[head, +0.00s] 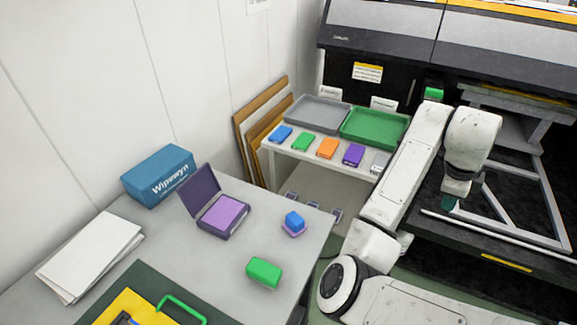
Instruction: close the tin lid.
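A dark purple tin (223,215) with a lighter purple pad inside sits on the grey table. Its lid (200,190) stands open, tilted up at the tin's left back side. My gripper (450,203) is far to the right of the tin, pointing down in front of the large black machine. It is small in view and partly dark, and I cannot see whether its fingers are apart. Nothing of the arm is near the tin.
A blue Wipewyn box (158,176) stands behind and left of the lid. A blue block (294,222) on a purple piece and a green block (264,272) lie to the right. White papers (90,257) lie at left. Grey table is clear between these.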

